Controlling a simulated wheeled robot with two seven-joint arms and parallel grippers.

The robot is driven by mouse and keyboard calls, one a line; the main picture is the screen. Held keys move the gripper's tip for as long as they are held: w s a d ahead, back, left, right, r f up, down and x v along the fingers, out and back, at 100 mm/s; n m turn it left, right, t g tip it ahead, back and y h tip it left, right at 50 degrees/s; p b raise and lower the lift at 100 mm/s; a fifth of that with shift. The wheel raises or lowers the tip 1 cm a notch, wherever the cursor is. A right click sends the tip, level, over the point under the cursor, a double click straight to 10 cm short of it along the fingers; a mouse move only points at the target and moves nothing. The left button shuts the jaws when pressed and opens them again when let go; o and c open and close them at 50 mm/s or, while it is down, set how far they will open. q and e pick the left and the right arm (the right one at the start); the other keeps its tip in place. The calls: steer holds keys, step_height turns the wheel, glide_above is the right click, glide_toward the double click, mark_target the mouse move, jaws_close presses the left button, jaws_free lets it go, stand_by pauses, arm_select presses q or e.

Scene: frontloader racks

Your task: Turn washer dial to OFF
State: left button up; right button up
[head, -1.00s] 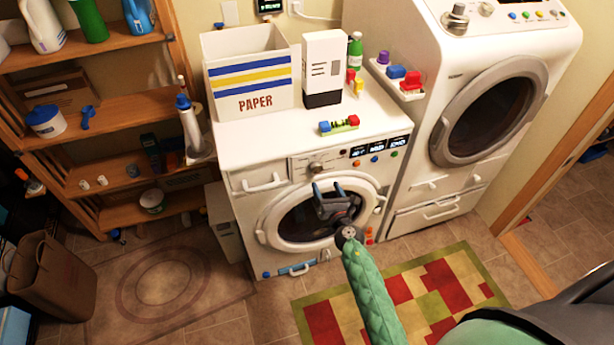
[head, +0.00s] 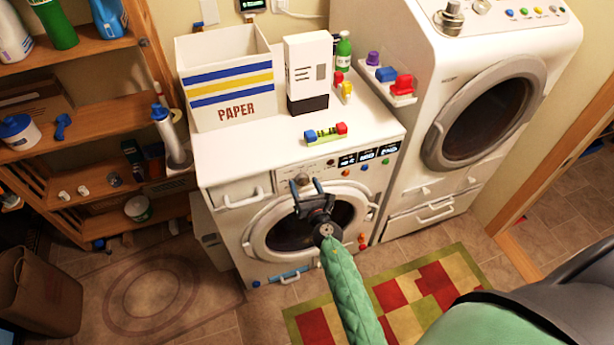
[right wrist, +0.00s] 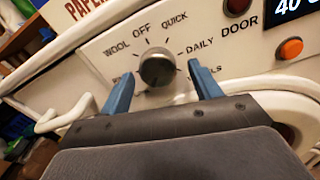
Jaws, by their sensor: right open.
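The washer (head: 225,170) is the white front-loader on the left, with its round door shut. Its dial (right wrist: 158,67) is a dark round knob with a metallic face, with OFF printed above and slightly left of it. WOOL, QUICK and DAILY are also readable around it; the lower labels are partly covered. I cannot tell which mark the dial points to. My right gripper (head: 305,182) is open in front of the control panel; in the right wrist view its blue fingers (right wrist: 160,72) stand on either side of the dial, apparently not gripping it. My left gripper is not in view.
A PAPER box (head: 228,105), a white carton (head: 307,70) and a small level (head: 326,133) stand on the washer. A second machine (head: 450,60) is at right. Near the dial are a red button (right wrist: 237,6) and an orange button (right wrist: 290,48). A patterned rug (head: 400,300) lies in front.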

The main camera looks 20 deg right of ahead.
steer(key=shift+w, duration=0.3)
steer(key=shift+s+r, duration=0.1)
steer(key=shift+c, duration=1.3)
steer(key=c, duration=0.7)
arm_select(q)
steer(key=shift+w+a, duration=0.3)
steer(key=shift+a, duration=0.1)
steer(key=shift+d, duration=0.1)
